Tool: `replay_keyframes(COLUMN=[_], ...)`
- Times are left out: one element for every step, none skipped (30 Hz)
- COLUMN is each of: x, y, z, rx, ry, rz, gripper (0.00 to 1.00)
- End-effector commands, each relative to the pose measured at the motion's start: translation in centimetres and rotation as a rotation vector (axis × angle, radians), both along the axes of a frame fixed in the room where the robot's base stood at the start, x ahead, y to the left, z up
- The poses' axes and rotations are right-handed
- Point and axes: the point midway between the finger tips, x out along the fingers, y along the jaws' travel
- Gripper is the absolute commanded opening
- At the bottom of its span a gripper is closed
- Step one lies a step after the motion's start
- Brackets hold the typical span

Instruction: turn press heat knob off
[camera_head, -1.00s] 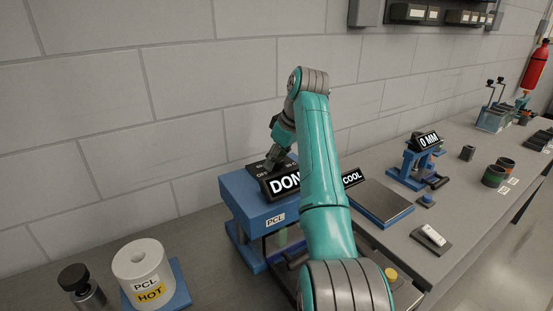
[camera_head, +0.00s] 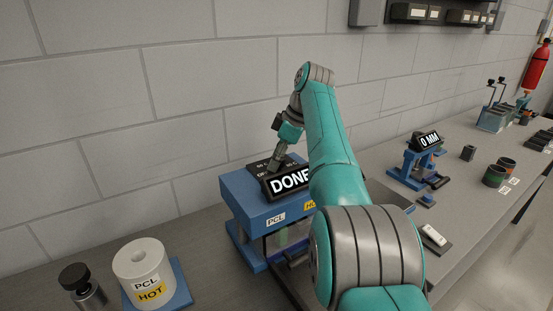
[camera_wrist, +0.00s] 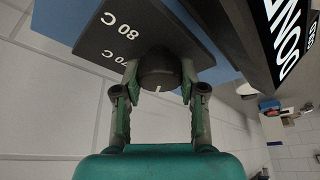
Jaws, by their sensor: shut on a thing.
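The blue press (camera_head: 245,196), labelled PCL and HOT, stands on the bench below my arm. On its top is a dark dial plate (camera_wrist: 105,40) with white temperature marks, "80 C" and "70 C" readable in the wrist view. The dark round knob (camera_wrist: 158,62) sits on this plate with a short white line on its near edge. My gripper (camera_wrist: 159,76) is shut on the knob, one finger on each side. In the head view my gripper (camera_head: 273,166) reaches down onto the press top, and the knob is too small to make out there.
A black DONE sign (camera_head: 289,181) stands close in front of the dial. A white PCL HOT spool (camera_head: 144,262) and a black-capped container (camera_head: 75,277) are at left. A blue stand with a 0 MM display (camera_head: 428,141) is at right. The wall is close behind.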

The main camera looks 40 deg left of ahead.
Motion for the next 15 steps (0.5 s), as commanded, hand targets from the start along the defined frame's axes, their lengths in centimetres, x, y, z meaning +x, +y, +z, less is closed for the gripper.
replay_keyframes(x=[-0.01,-0.01,-0.01,-0.01,-0.01,0.0,0.0,0.0,0.0,0.0,0.0,0.0,0.0,0.0,0.0], y=[-0.07,-0.07,-0.07,-0.07,-0.07,-0.08,-0.08,-0.08,-0.08,-0.08,-0.08,-0.09,-0.09,-0.08,-0.07], z=[-0.12,-0.12,-0.13,-0.13,-0.13,-0.14,-0.14,-0.14,-0.14,-0.14,-0.14,-0.14,-0.14,-0.14,-0.13], rx=[-0.003,-0.003,-0.003,-0.003,-0.003,-0.003,-0.003,-0.003,-0.003,-0.003,-0.003,-0.003,-0.003,-0.003,-0.003], ry=[0.002,0.002,0.002,0.002,0.002,0.002,0.002,0.002,0.002,0.002,0.002,0.002,0.002,0.002,0.002], rz=[0.002,0.002,0.002,0.003,0.003,0.003,0.003,0.002,0.002,0.002,0.002,0.002,0.002,0.002,0.002], gripper=[0.06,0.06,0.06,0.06,0.06,0.06,0.06,0.06,0.06,0.06,0.06,0.06,0.48,0.55,0.65])
